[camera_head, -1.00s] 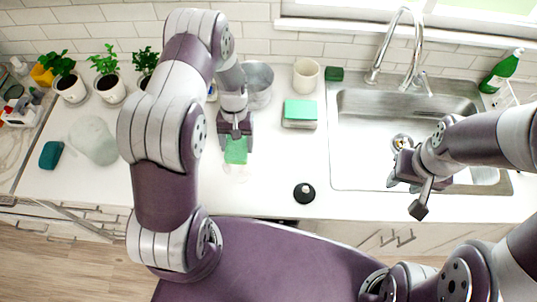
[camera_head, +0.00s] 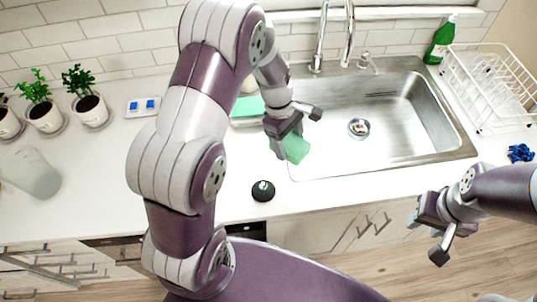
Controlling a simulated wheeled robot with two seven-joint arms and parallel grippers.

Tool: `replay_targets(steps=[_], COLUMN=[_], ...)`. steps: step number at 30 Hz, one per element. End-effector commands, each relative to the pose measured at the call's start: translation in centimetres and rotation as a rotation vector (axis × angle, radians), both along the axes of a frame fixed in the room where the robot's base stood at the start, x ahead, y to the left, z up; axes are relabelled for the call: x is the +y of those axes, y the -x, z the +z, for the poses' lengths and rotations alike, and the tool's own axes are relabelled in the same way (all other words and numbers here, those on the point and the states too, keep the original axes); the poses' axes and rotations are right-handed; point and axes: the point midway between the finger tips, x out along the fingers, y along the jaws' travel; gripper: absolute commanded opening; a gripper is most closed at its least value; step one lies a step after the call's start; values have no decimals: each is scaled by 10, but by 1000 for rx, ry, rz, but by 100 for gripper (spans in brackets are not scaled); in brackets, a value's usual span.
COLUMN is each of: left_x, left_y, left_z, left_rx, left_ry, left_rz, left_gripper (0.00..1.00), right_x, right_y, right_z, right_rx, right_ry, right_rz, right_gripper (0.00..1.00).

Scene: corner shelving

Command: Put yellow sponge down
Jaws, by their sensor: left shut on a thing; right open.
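My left gripper (camera_head: 284,132) is shut on a sponge (camera_head: 296,149) that looks green, not yellow, in the head view. It holds the sponge at the left edge of the metal sink (camera_head: 420,140); I cannot tell whether the sponge touches the counter or rim. No yellow sponge shows. My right gripper (camera_head: 432,232) is open and empty, low on the right, in front of the counter edge.
A green-topped block (camera_head: 246,108) lies left of the sink, partly behind my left arm. A small black round object (camera_head: 263,190) sits near the counter's front edge. A white dish rack (camera_head: 488,90) stands right of the sink. Potted plants (camera_head: 90,105) stand at left.

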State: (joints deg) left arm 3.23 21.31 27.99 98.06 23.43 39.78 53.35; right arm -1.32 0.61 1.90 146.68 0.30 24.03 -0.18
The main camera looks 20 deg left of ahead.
Motion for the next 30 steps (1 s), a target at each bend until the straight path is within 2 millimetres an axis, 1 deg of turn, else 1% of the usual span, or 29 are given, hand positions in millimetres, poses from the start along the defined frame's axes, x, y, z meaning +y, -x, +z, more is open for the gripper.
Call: replay_targets(steps=[2,6,9,12,15,17,19,22,24,30], left_x=[15,57,84,103,112,113,113,113,113,113], left_y=[-1,-5,-8,-11,-12,-11,-10,-11,-12,-12], left_z=[-6,-30,-47,-59,-67,-75,-88,-103,-108,-109], left_rx=[6,7,5,3,2,5,7,4,2,1], left_ry=[0,0,0,-1,-1,2,0,0,-1,0], left_rz=[25,27,26,21,19,16,16,17,16,15], left_gripper=[42,42,42,42,42,42,42,42,42,42], right_x=[0,0,0,0,0,0,0,0,0,0], right_y=[0,0,0,0,0,0,0,0,0,0], right_z=[7,21,28,33,35,40,46,50,49,47], right_rx=[0,0,0,0,0,0,0,0,0,0], right_ry=[0,0,0,0,0,0,0,0,0,0], right_rz=[0,0,0,0,0,0,0,0,0,0], right_gripper=[43,43,43,43,43,43,43,43,43,43])
